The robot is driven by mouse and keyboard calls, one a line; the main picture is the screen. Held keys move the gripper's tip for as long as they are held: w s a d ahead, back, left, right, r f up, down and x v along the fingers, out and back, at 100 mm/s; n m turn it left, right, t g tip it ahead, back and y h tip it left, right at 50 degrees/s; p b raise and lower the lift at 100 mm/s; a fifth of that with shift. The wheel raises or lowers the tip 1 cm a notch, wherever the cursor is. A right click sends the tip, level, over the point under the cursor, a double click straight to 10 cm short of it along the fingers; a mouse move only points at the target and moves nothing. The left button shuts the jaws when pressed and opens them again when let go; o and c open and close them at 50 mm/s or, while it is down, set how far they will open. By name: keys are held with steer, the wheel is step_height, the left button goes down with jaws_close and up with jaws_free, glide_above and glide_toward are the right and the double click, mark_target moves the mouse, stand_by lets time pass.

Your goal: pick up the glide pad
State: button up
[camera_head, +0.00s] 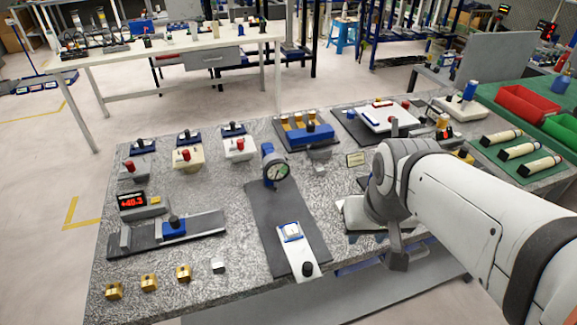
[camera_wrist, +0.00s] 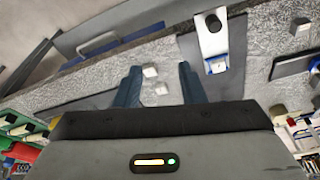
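My gripper (camera_wrist: 159,68) is open, its two blue fingers apart with nothing held between them. It also shows in the head view (camera_head: 367,239), low over the front of the speckled table. Either may be the glide pad; I cannot tell which. My arm hides both in the head view. Gaps between blocks and fingers are visible.
The grey speckled table (camera_head: 90,280) holds many fixtures. A white block with a black knob (camera_head: 307,268) stands left of my gripper on a dark plate, with a dial gauge (camera_head: 277,171) behind.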

steer(key=shift+o, duration=1.2)
steer(key=shift+w+a, duration=0.2)
steer(key=shift+a, duration=0.05)
steer(key=shift+o, duration=0.6)
steer(key=w+a+n+g+p, duration=0.1)
steer(key=w+a+p, duration=0.3)
steer(key=w, duration=0.3)
steer(key=shift+a+n, duration=0.3)
steer(key=shift+a, duration=0.1)
steer(key=n+g+p, duration=0.2)
steer(key=p, duration=0.2)
glide_above(291, 227)
step_height(291, 227, down, 6)
steer(key=shift+a+f, duration=0.15)
steer(key=shift+f, duration=0.05)
step_height(291, 227, down, 3)
steer(key=shift+r, duration=0.2)
steer(key=shift+f+p, duration=0.8)
steer(key=shift+f, duration=1.95)
